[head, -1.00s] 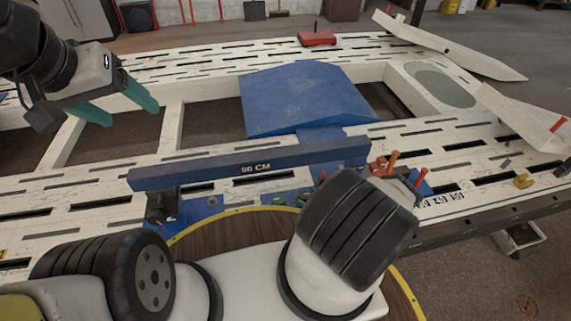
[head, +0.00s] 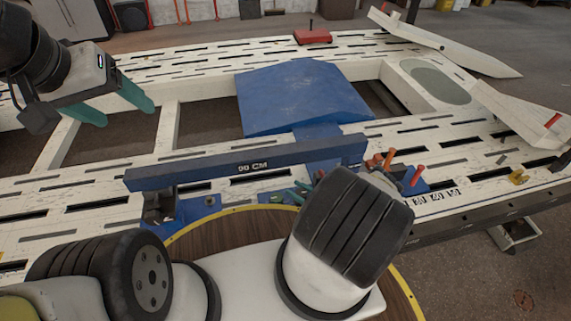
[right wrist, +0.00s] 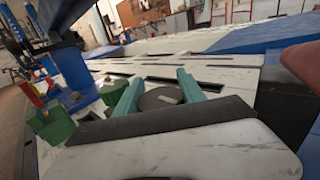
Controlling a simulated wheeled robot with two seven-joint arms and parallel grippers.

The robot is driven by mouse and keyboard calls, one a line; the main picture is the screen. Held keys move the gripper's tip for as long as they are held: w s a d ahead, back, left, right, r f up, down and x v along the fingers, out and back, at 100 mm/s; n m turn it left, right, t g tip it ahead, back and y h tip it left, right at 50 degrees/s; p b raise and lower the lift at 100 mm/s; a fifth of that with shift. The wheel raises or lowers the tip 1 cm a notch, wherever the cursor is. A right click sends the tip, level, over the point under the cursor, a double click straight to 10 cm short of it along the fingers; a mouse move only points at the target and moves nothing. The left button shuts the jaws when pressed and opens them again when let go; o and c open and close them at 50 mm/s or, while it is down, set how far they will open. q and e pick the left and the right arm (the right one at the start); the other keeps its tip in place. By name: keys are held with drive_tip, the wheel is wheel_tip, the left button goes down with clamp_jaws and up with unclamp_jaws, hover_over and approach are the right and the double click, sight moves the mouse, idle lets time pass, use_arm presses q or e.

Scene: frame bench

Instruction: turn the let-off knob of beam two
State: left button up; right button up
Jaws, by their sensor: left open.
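A dark round disc with a pale mark (right wrist: 158,98) lies between the teal fingers of my right gripper (right wrist: 159,73) in the right wrist view. It may be the let-off knob, but I see no label for beam two. Whether the fingers touch the disc is not clear. In the head view my dark right wrist hides most of that gripper; bits of teal show beside it (head: 300,190). My left gripper (head: 122,106) is open and empty above the frame bench at upper left.
The white slotted bench (head: 65,192) fills the middle. A blue beam marked 90 CM (head: 245,165) crosses it, near a blue ramped block (head: 300,97). Red and orange handles (head: 388,160) stand beside my right wrist. A green block (right wrist: 55,125) is left of the right gripper.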

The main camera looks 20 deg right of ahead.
drive_tip(key=shift+c, duration=0.6)
drive_tip(key=shift+m+t+h, duration=0.3)
drive_tip(key=shift+h, duration=0.1)
drive_tip(key=m+t+h, duration=0.1)
drive_tip(key=m+h, duration=0.1)
drive_tip(key=m+t+h, duration=0.1)
drive_tip(key=h, duration=0.2)
drive_tip(key=d+m+t+h, duration=0.1)
drive_tip(key=m+h, duration=0.1)
drive_tip(key=h, duration=0.1)
drive_tip(key=shift+w+m, duration=0.3)
drive_tip(key=shift+d+m+h, duration=0.3)
drive_tip(key=shift+m+h, duration=0.45)
drive_tip(key=shift+h, duration=0.45)
drive_tip(key=shift+d+m+h, duration=0.25)
drive_tip(key=shift+m+h, duration=0.5)
drive_tip(key=shift+h, duration=0.45)
drive_tip(key=shift+d, duration=0.1)
drive_tip(key=o, duration=1.4)
